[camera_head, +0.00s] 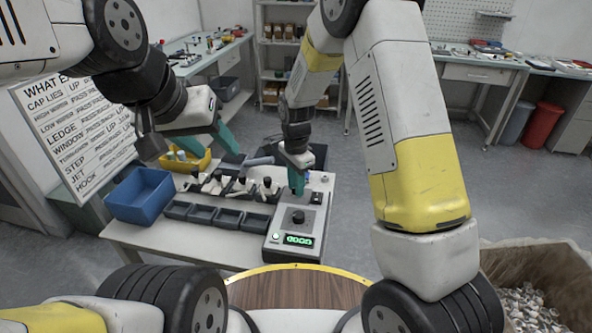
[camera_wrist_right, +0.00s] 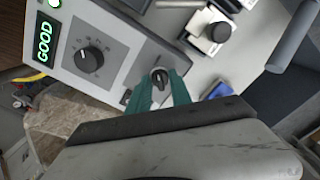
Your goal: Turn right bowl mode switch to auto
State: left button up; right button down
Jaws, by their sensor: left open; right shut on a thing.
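The control box (camera_head: 292,238) stands at the right front of the white table, with a large black dial (camera_head: 298,217) and a green display. In the right wrist view the box (camera_wrist_right: 115,25) shows the dial (camera_wrist_right: 92,55) and a smaller black switch knob (camera_wrist_right: 159,78). My right gripper (camera_head: 298,190) reaches down over the box; in the wrist view its teal fingers (camera_wrist_right: 160,88) are shut around the switch knob. The knob's position marks cannot be read. My left gripper (camera_head: 190,145) is open and empty, above the left part of the table.
A blue bin (camera_head: 141,197) and a yellow bin (camera_head: 185,160) stand at the table's left. Several dark trays (camera_head: 228,218) line the front, with small fixtures behind them. A sign (camera_head: 75,120) stands at the left. A carton of parts (camera_head: 535,290) is at the lower right.

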jog(key=n, duration=0.4)
jog(key=shift+n, duration=0.3)
jog(key=n, duration=0.4)
jog(key=shift+n, duration=0.3)
jog(key=n, duration=0.4)
jog(key=shift+n, duration=2.4)
jog(key=c, duration=1.2)
grip_release()
jog(key=shift+o, duration=0.2)
